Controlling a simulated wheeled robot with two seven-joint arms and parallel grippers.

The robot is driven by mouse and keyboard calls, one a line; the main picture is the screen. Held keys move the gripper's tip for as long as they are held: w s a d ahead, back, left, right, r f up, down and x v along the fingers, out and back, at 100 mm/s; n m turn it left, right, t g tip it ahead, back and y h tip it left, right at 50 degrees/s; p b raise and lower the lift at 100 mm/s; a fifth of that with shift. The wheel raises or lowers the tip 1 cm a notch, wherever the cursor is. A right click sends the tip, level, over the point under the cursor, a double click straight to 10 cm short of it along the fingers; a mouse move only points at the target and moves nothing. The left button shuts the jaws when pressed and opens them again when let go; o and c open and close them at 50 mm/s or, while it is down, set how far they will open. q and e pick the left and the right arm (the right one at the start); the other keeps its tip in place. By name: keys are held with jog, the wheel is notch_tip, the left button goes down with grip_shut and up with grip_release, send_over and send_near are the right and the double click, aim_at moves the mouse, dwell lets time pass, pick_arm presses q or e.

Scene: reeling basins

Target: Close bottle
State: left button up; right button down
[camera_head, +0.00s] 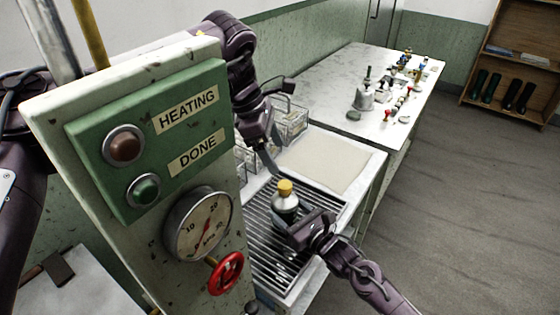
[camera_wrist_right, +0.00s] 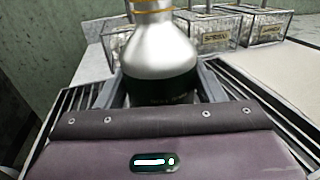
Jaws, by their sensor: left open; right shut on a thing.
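The bottle (camera_head: 284,205) is silver with a dark green band and stands upright over the slatted rack. A yellow cap (camera_head: 285,186) sits at its top; whether it is tight cannot be told. My right gripper (camera_head: 292,226) is shut on the bottle's lower body. In the right wrist view the bottle (camera_wrist_right: 158,62) stands between my fingers, its top cut off by the frame edge. My left gripper (camera_head: 272,163) is open, just above and to the left of the cap, apart from it.
The slatted rack (camera_head: 262,262) lies below the bottle, with a pale flat panel (camera_head: 325,160) behind it. Wire baskets (camera_head: 290,122) stand at the back left. The panel with a gauge (camera_head: 198,226) and red valve wheel (camera_head: 226,272) blocks the left. A far table (camera_head: 345,75) holds several small items.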

aim_at(293, 215)
pick_arm(q)
jog(key=v, duration=0.7)
jog(key=shift+r, duration=0.1)
pick_arm(e)
jog(key=shift+c, duration=1.3)
grip_release()
jog(key=shift+d, duration=0.1)
jog(key=shift+s+d+f, duration=0.1)
jog(key=shift+s+d, duration=0.15)
jog(key=shift+s, duration=0.05)
jog(key=b+v, duration=0.1)
jog(key=v, duration=0.5)
jog(key=shift+s+d+b, duration=0.15)
jog(key=shift+b, duration=0.25)
pick_arm(q)
jog(key=shift+f, duration=0.9)
pick_arm(e)
jog(key=shift+s+d, duration=0.15)
jog(key=shift+s, duration=0.05)
